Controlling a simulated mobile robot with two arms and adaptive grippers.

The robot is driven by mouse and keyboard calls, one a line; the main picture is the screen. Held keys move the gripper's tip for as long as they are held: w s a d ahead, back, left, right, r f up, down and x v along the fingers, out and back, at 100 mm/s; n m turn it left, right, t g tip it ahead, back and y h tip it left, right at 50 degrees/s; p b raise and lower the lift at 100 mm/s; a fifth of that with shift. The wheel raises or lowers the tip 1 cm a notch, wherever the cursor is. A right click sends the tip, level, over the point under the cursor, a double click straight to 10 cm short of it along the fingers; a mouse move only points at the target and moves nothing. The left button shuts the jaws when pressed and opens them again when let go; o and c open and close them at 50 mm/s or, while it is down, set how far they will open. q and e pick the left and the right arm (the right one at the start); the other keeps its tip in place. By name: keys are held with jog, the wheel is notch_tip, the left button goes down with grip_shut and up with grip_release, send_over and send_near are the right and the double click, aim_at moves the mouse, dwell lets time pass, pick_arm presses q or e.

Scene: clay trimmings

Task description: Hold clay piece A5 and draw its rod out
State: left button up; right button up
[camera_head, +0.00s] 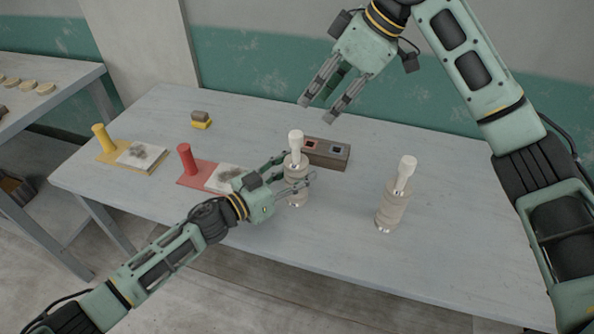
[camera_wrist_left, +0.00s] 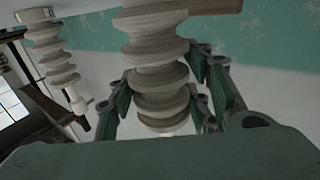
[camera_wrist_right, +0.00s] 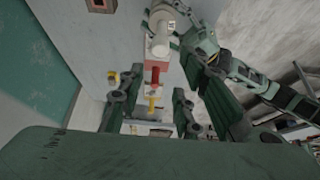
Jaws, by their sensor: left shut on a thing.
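Two ribbed, pale clay pieces stand upright on the table, each with a white-headed rod sticking out of its top. No label is legible, so I cannot tell which is A5 by name. My left gripper (camera_head: 299,170) is shut around the middle clay piece (camera_head: 295,188), which fills the left wrist view (camera_wrist_left: 155,65). Its rod (camera_head: 296,143) is still in its top. The other clay piece (camera_head: 391,208) with its rod (camera_head: 404,174) stands to the right, untouched. My right gripper (camera_head: 317,110) is open and empty, above and behind the held piece.
A dark block (camera_head: 328,163) with two square sockets lies just behind the held piece. To the left are a red-handled board (camera_head: 193,180), a yellow-handled board (camera_head: 108,154) and a small yellow-grey block (camera_head: 201,121). The table's right part is clear.

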aim_at(296, 144)
pick_arm(q)
grip_shut()
pick_arm(e)
jog(key=shift+o, duration=1.4)
jog(key=shift+f, duration=0.25)
jog(key=shift+o, duration=0.2)
jog(key=f, duration=0.1)
jog(key=f+n, duration=0.1)
jog(key=w+f+n+g+y, duration=0.1)
jog(key=shift+w+d+f, duration=0.1)
jog(key=shift+d+f, duration=0.05)
jog(key=shift+d, duration=0.25)
jog(key=x, duration=1.1)
jog(key=shift+a+f, duration=0.15)
jog(key=shift+f, duration=0.15)
jog(key=shift+c, duration=0.4)
grip_shut()
